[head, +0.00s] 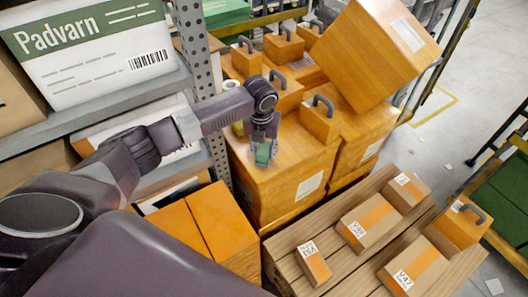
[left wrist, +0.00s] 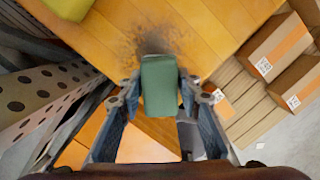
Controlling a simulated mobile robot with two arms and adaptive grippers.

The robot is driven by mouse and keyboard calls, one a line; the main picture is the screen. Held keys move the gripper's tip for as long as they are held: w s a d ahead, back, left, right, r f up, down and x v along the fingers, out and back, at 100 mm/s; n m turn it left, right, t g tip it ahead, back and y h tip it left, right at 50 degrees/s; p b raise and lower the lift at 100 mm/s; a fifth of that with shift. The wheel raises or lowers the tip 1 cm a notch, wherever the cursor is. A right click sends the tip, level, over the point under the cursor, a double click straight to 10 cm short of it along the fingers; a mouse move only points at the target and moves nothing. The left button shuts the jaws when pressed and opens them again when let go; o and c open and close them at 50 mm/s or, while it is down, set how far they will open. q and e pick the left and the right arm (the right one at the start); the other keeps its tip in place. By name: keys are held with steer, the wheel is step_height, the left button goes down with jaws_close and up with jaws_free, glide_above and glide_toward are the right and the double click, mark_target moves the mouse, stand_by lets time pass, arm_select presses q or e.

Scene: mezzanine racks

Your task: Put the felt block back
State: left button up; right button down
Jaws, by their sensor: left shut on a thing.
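The felt block is a small green block (left wrist: 160,85). My left gripper (left wrist: 158,92) is shut on it, with one finger on each side. In the head view the block (head: 263,154) hangs below my left gripper (head: 264,140), over the top of an orange wooden crate (head: 268,186). In the left wrist view a dark smudge (left wrist: 150,38) lies on the crate's top just beyond the block. I cannot tell whether the block touches the crate. My right gripper is not in view.
Orange boxes with grey handles (head: 320,118) stand behind, and a large tilted box (head: 374,50) leans above them. A perforated rack post (head: 197,60) is close on the left. A slatted pallet (head: 292,252) with several cartons is at the lower right. Grey floor (head: 440,140) lies beyond.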

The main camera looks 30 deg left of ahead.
mark_target(262, 152)
arm_select(q)
steer(key=shift+f, duration=0.85)
steer(key=shift+f, duration=0.1)
steer(key=o, duration=1)
steer(key=r, duration=0.4)
steer(key=s+r+b, duration=0.1)
steer(key=r, duration=0.7)
steer(key=shift+s+d+r, duration=0.1)
steer(key=shift+s+d, duration=0.15)
steer(key=shift+s, duration=0.1)
